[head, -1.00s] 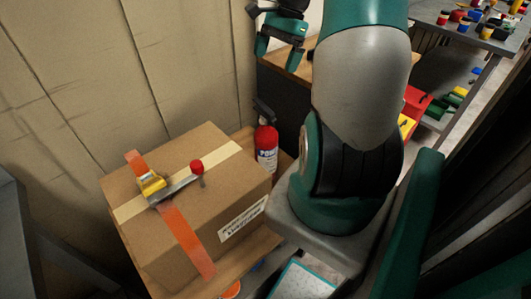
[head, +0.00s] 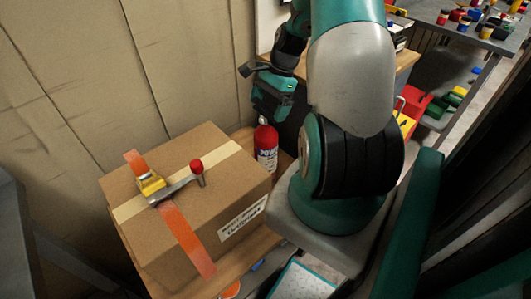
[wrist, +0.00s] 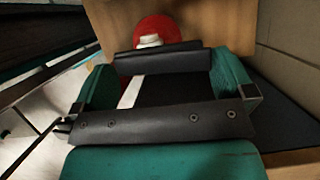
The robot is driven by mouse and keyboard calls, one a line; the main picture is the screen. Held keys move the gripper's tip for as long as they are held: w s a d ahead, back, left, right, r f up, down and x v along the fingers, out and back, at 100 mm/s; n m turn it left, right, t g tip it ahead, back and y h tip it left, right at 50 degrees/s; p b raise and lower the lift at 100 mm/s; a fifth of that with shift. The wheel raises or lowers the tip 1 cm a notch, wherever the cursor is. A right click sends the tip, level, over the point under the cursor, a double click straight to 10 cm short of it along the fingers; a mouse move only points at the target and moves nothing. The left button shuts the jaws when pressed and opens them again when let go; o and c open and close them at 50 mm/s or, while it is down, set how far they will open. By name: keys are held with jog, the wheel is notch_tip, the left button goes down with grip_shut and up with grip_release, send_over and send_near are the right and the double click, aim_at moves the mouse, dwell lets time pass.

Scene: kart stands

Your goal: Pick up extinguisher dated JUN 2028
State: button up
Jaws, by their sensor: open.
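A red fire extinguisher (head: 266,146) stands upright behind the cardboard box, with a pale label on its body. The date on it is too small to read. My gripper (head: 268,107) is just above it in the head view and hides its black handle. In the wrist view my gripper (wrist: 165,88) is open, its two dark pads apart. The red rounded top of the extinguisher (wrist: 155,27) with a pale fitting shows beyond the upper pad, partly hidden by it. I cannot tell whether anything touches.
A cardboard box (head: 205,218) with a tape dispenser (head: 165,187) on it fills the near left. A tan wall (head: 120,70) rises close behind. A wooden-topped cabinet (head: 402,62) and a grey table (head: 453,27) with coloured items are at upper right.

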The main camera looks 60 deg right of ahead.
aim_at(266, 111)
jog(key=x, duration=0.3)
jog(key=shift+a+f, duration=0.3)
jog(key=c, duration=1.4)
jog(key=shift+c, duration=0.8)
jog(key=shift+w+r, duration=0.1)
jog(key=shift+r, duration=0.05)
